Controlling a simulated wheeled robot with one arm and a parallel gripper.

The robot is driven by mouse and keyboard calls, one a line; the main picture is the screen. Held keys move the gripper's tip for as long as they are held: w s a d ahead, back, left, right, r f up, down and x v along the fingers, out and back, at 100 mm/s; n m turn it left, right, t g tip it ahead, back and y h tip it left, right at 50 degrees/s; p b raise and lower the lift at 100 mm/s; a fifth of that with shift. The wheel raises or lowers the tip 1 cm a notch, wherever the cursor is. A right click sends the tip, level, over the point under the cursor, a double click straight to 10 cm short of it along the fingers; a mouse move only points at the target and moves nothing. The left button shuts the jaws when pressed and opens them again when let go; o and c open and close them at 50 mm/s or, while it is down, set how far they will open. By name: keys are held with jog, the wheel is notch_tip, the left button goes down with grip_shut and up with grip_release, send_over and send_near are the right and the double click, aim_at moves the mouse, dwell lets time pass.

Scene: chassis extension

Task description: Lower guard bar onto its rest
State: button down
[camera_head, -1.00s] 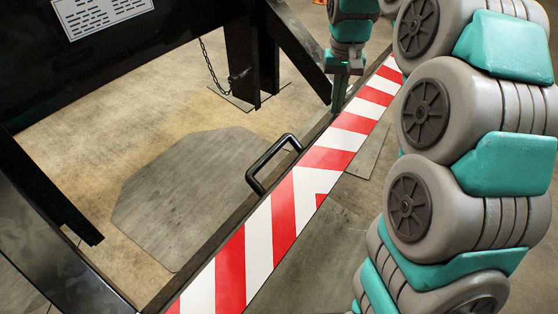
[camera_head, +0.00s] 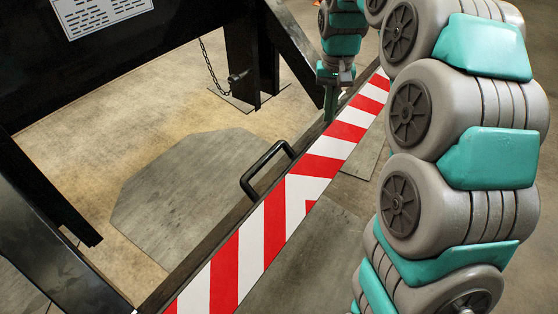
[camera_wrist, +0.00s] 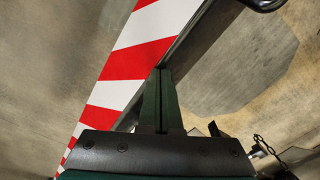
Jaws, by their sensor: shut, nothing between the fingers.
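The guard bar (camera_head: 325,165) is a long beam with red and white stripes, running from the bottom left to the upper right in the head view. A black handle (camera_head: 268,170) sticks out from its left side. The bar also fills the upper left of the wrist view (camera_wrist: 137,62). My gripper (camera_head: 330,118) is shut and empty at the bar's far part. Its closed fingers (camera_wrist: 161,72) lie against or just over the bar's dark edge; I cannot tell if they touch. I cannot make out the bar's rest.
Black frame posts (camera_head: 242,60) stand behind the bar, with a chain (camera_head: 213,65) hanging beside one. A large black panel (camera_head: 130,60) with a white label fills the upper left. My arm covers the right side.

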aim_at(315, 128)
jog(key=shift+w+a+f, duration=0.15)
jog(key=shift+a+f, duration=0.1)
jog(key=shift+f, duration=0.35)
jog(key=shift+w+a+f, duration=0.15)
jog(key=shift+a+f, duration=0.1)
jog(key=shift+f, duration=0.3)
jog(key=shift+w+a+f, duration=0.25)
jog(key=shift+a+f, duration=0.1)
jog(key=shift+f, duration=0.35)
jog(key=shift+w+a+f+b, duration=0.2)
jog(key=shift+a+f, duration=0.05)
jog(key=shift+f, duration=0.15)
jog(key=shift+w+a+f+b, duration=0.15)
jog(key=shift+a+f, duration=0.05)
jog(key=shift+f, duration=0.3)
